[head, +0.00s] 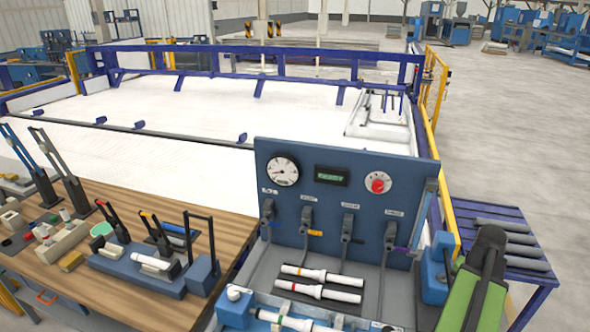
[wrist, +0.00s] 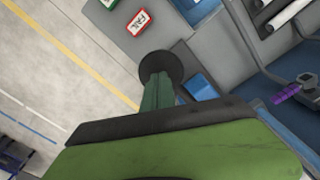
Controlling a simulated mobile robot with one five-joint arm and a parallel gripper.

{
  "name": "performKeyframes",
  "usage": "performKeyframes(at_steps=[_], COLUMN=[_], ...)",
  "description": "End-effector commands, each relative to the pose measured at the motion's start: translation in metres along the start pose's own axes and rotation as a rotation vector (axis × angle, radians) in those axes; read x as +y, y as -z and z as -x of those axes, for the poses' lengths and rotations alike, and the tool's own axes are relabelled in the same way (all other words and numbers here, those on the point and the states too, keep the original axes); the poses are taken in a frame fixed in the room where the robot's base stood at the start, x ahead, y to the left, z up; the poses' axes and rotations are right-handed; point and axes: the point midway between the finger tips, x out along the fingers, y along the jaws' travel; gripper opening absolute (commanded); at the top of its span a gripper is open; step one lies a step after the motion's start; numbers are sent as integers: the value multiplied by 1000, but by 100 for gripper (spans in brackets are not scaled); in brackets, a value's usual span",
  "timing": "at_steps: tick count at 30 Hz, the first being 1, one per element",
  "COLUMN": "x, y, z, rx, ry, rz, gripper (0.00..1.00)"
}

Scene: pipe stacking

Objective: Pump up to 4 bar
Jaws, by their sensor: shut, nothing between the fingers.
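A blue test panel (head: 340,160) stands upright at the middle right. It carries a round white pressure gauge (head: 283,171), whose numbers are too small to read. A small display with green text (head: 331,176) and a round dial with a red knob (head: 377,183) are beside the gauge. Several dark lever handles (head: 307,218) hang in a row below. My gripper, at the end of my green and black arm in the lower right of the head view, shows in the wrist view (wrist: 160,72) as shut and empty. It is right of the panel, above its side; contact cannot be told.
White pipes with coloured bands (head: 318,292) lie before the panel. A wooden bench (head: 70,278) with tools is at left. A blue rack with grey pipes (head: 505,240) stands at right. In the wrist view, a red FAIL sign (wrist: 139,22) and a purple grip (wrist: 291,93) show.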

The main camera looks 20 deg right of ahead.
Motion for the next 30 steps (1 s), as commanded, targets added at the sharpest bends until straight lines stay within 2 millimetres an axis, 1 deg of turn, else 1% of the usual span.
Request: performKeyframes(at_steps=[6,30], x=[0,-3], y=[1,6], z=[-21,-93], rx=[0,0], ry=[0,0], rz=[0,0], gripper=[0,0])
